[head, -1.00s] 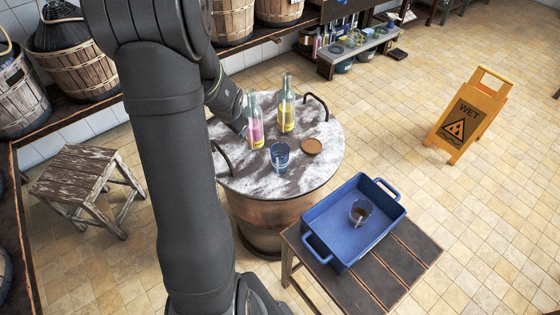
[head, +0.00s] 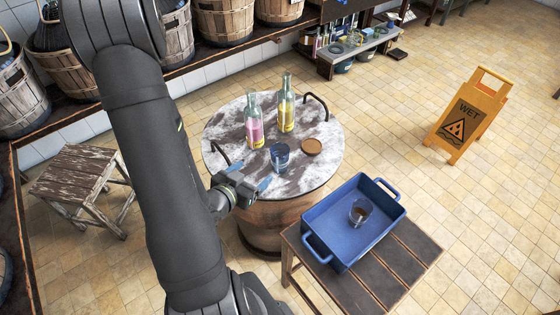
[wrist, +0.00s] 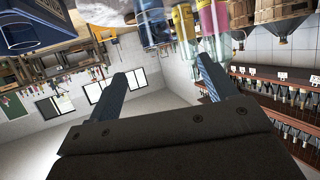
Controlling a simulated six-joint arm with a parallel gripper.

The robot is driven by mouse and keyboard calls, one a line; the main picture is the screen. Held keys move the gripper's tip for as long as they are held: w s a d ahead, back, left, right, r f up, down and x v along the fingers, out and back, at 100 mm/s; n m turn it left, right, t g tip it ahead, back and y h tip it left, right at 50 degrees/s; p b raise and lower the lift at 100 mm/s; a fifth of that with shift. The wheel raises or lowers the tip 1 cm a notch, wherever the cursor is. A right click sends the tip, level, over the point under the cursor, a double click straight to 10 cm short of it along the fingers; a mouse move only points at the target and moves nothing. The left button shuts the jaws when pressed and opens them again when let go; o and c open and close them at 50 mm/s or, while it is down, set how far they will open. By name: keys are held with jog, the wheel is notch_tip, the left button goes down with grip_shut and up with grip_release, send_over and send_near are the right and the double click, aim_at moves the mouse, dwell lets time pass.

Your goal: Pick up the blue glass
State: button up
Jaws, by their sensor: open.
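The blue glass (head: 280,156) stands upright on the round marbled barrel top (head: 232,125), in front of two bottles. My gripper (head: 252,176) is open and empty at the near left edge of the barrel top, apart from the glass and to its lower left in the head view. In the wrist view the blue glass (wrist: 153,22) shows at the top, beyond the open fingers (wrist: 160,85), with its upper part cut by the frame edge.
A pink-labelled bottle (head: 255,128) and a yellow-labelled bottle (head: 286,110) stand behind the glass. A brown coaster (head: 311,147) lies to its right. Dark handles (head: 219,157) rise at the barrel's rim. A blue tray (head: 335,214) holding another glass (head: 360,210) sits on a wooden bench.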

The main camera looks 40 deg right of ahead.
send_near(284, 148)
jog(key=x, duration=0.4)
jog(key=shift+w+a+f, duration=0.15)
jog(key=shift+x, duration=2.65)
jog(key=shift+s, duration=0.2)
jog(key=shift+c, duration=0.5)
jog(key=c, duration=1.1)
